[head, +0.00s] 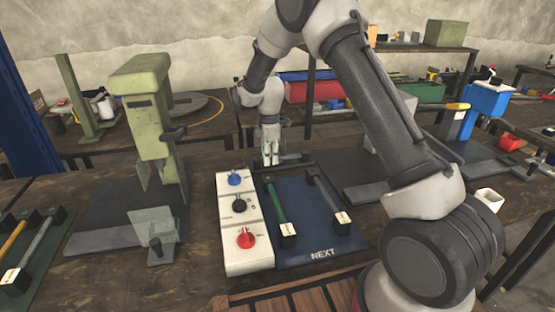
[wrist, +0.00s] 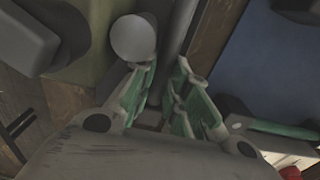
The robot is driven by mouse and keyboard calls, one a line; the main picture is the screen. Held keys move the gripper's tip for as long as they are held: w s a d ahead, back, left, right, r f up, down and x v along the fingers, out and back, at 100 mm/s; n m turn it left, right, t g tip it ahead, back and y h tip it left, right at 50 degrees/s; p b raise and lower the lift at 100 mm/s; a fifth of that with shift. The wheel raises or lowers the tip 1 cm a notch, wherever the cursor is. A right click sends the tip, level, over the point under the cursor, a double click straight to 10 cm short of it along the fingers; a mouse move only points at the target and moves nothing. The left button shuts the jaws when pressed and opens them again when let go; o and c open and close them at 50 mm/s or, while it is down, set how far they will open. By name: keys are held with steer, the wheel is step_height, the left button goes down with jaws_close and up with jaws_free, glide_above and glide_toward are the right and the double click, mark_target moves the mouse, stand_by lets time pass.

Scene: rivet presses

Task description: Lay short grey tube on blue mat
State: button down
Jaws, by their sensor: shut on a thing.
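My gripper (head: 271,158) is at the back edge of the blue mat (head: 304,218), pointing down, seen past my own arm. In the wrist view its green-padded fingers (wrist: 163,75) are closed around a grey tube (wrist: 178,45), which runs up out of the picture. In the head view the tube appears as a small bar (head: 293,159) reaching right from the fingers. Its far end is unclear. The blue mat also shows in the wrist view (wrist: 262,65), to the right of the held tube.
On the mat, a green tube (head: 276,205) and a longer grey tube (head: 329,199) lie on black blocks, with bare mat between them. A white control box (head: 243,217) with knobs stands left. A green press (head: 150,110) stands further left. My arm hides the right side.

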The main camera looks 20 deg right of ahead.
step_height(320, 180, up, 14)
steer(key=s, duration=0.3)
steer(key=s+d+f+m, duration=0.2)
steer(key=s+m, duration=0.5)
steer(key=m, duration=0.2)
steer(key=s+d+f+m, duration=0.2)
steer(key=s+m, duration=0.6)
steer(key=m, duration=0.1)
steer(key=shift+s+f, duration=0.15)
steer(key=shift+f, duration=0.15)
steer(key=shift+f, duration=4.8)
steer(key=c, duration=1.3)
jaws_free()
